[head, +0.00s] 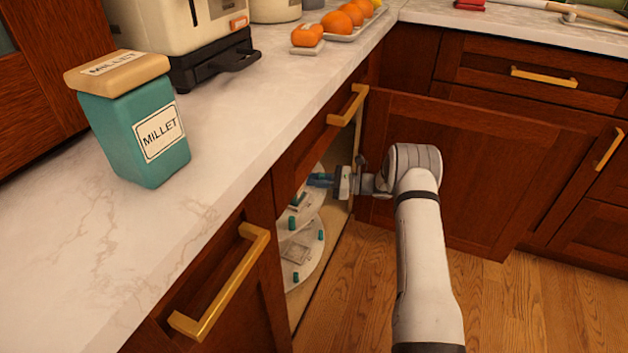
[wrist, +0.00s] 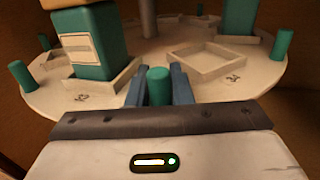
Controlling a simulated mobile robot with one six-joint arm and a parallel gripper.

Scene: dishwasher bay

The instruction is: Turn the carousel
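The carousel (wrist: 190,81) is a pale round shelf inside the corner cabinet, with green pegs along its rim. In the head view its upper tier (head: 302,212) and lower tier (head: 312,262) show partly through the open door. My gripper (head: 318,180) reaches into the opening at the upper tier. In the wrist view its two blue fingers (wrist: 159,80) stand close on both sides of a green rim peg (wrist: 158,88) and appear shut on it. The peg's foot is hidden by the gripper body.
A green jar (wrist: 87,42) stands in a square tray on the carousel, and an empty square tray (wrist: 212,63) lies to its right. The open cabinet door (head: 470,165) is behind my arm. A millet jar (head: 140,130) stands on the counter.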

